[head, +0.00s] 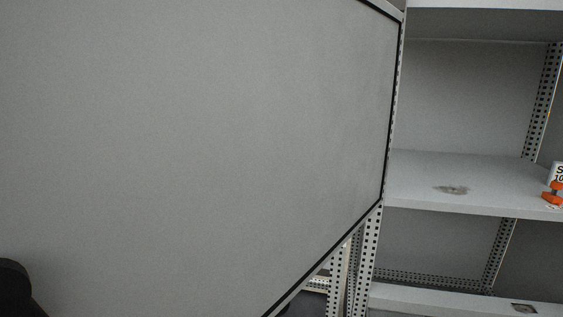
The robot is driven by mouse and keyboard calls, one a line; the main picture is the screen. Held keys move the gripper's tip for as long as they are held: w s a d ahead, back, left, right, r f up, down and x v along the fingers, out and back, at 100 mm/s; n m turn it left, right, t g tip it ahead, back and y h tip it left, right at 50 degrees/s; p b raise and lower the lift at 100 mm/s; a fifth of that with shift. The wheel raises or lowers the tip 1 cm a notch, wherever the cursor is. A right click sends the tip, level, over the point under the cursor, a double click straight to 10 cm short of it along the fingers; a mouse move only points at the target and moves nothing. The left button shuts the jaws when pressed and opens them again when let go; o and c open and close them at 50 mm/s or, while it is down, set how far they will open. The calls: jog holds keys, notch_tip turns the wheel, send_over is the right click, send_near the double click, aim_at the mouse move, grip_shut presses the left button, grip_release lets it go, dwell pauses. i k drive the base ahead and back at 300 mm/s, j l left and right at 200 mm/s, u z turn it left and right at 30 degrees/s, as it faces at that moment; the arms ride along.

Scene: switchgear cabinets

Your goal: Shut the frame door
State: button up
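The frame door (200,150) is a large flat grey panel with a black seal along its edge. It fills the left and middle of the head view and stands open, its right edge beside a perforated upright of the cabinet frame (370,245). A dark rounded shape (14,285) shows at the lower left corner, in front of the panel; I cannot tell what part it is. My gripper is not in view. The door's left side lies outside the picture.
The open cabinet at the right has a grey shelf (490,180) with a dark stain. An orange object (553,193) with a white label sits at the shelf's right end. A lower ledge (460,300) runs along the bottom right.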

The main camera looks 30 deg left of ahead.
aim_at(158, 157)
jog(key=k+j, duration=0.1)
jog(key=j, duration=0.4)
jog(key=k+j, duration=0.1)
jog(key=j, duration=0.95)
jog(key=k+j, duration=0.15)
jog(key=j, duration=0.35)
jog(key=k+j, duration=0.15)
jog(key=k, duration=0.6)
jog(key=k+j, duration=0.15)
jog(key=k, duration=0.55)
